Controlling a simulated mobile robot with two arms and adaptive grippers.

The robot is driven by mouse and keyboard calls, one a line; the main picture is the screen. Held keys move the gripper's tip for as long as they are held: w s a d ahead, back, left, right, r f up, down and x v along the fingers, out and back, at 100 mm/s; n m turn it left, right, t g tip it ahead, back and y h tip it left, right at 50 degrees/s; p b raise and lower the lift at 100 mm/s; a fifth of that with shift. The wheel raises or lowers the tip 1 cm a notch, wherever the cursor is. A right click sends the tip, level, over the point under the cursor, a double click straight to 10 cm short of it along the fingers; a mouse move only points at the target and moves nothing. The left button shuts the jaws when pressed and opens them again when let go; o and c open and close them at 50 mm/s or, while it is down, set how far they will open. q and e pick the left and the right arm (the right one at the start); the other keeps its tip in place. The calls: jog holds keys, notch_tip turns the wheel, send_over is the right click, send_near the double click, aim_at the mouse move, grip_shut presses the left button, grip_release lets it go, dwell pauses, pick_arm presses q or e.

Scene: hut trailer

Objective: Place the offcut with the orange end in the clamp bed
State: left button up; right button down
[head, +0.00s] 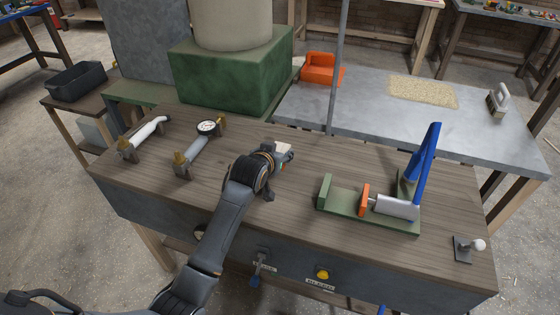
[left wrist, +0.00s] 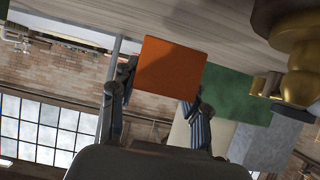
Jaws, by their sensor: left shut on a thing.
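My left gripper (head: 284,156) is shut on the offcut (head: 283,147), a pale block held above the wooden bench, left of the clamp. In the left wrist view the offcut's orange end (left wrist: 170,68) faces the camera between the two fingers. The clamp (head: 345,208) is a green bed with an upright green end plate at its left. It has an orange jaw (head: 364,198), a grey cylinder and a raised blue handle (head: 426,165). The bed between end plate and orange jaw is empty. My right gripper is not in view.
A gauge tool (head: 206,128) and a white-handled tool (head: 148,130) rest on stands at the bench's left. A white-knobbed lever (head: 477,245) stands at the right. A thin grey post (head: 336,70) rises behind the bench. Bare bench top lies between gripper and clamp.

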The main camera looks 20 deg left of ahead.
pick_arm(q)
jog(key=shift+w+f, duration=0.4)
jog(key=shift+f, duration=0.1)
jog(key=shift+w+f, duration=0.1)
jog(key=shift+f, duration=1.5)
jog(key=shift+f, duration=0.1)
jog(key=shift+f, duration=0.1)
jog(key=o, duration=1.2)
jog(key=shift+c, duration=0.2)
